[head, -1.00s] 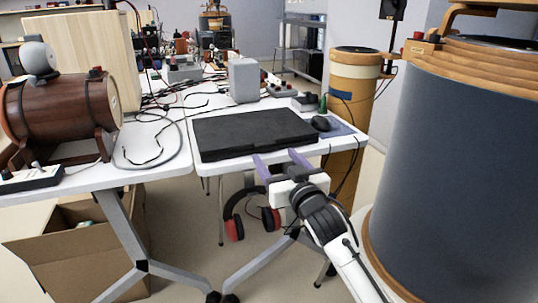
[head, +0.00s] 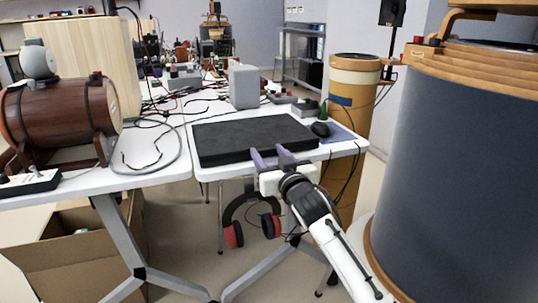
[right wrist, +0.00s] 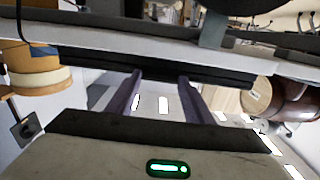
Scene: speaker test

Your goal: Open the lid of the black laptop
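The black laptop (head: 250,137) lies closed on the front of the white table (head: 318,155). Its lid is down flat. My right gripper (head: 268,151) is at the laptop's front edge, with its two purple fingers apart and nothing between them. In the right wrist view, which looks upside down, the laptop's dark front edge (right wrist: 155,64) runs across just beyond the open fingers (right wrist: 160,78). I cannot tell whether the fingertips touch it. My left gripper is not in view.
A wooden barrel (head: 62,115) is on the left table. A large dark cylinder (head: 460,165) stands close on the right. Red-and-black headphones (head: 234,234) hang below the table.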

